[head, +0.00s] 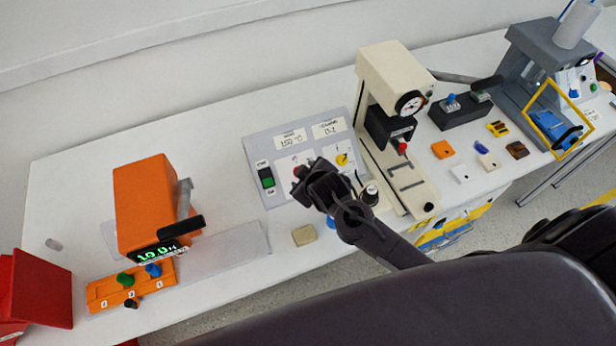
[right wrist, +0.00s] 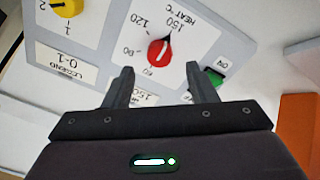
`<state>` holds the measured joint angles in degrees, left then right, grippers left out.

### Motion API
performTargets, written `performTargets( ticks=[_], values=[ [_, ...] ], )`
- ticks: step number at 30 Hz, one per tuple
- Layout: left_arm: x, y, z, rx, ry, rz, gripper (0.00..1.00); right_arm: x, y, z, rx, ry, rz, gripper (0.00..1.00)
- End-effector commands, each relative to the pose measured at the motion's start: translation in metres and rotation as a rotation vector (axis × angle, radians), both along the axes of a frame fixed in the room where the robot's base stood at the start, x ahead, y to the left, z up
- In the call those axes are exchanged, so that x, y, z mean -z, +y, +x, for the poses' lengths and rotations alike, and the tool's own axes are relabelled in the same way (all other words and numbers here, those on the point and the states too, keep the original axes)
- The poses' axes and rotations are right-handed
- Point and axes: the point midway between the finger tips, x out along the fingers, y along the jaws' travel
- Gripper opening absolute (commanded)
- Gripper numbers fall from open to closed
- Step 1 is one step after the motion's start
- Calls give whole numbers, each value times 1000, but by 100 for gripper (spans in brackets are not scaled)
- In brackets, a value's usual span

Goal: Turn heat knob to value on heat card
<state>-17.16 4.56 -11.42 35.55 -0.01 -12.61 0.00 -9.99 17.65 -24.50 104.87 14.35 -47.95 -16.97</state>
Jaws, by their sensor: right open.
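The grey control panel (head: 255,151) lies on the white table. Its red heat knob (right wrist: 158,52) shows in the right wrist view, with a dark pointer directed up-right toward the 150 mark. The dial marks, including 120 and 150, appear upside down. The heat card (head: 290,138) in the head view seems to read 150 °C, in small blurred writing; the gripper partly covers it in the wrist view. My right gripper (head: 306,170) is open over the panel. Its fingertips (right wrist: 158,75) sit either side of the knob's near edge, apart from it. My left gripper is not in view.
A yellow knob (head: 342,159) and second card (head: 328,127) are on the panel's right. A green switch (head: 267,178) is on its left. A cream press (head: 385,70) stands close right; an orange machine (head: 143,200) stands left. The table behind the panel is clear.

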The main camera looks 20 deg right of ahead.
Motion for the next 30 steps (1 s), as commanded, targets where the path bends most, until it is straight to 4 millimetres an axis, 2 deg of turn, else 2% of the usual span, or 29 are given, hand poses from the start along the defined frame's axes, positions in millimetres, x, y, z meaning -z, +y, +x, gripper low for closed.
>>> performTargets(
  ticks=[3, 9, 30],
  values=[
    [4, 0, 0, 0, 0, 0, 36, -11, 0, -13, 0, -1, 0, 52],
    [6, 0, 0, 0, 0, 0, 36, -23, -1, -23, 1, 0, 1, 52],
    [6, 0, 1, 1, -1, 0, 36, -24, -1, -24, 1, 0, 1, 52]
  ],
)
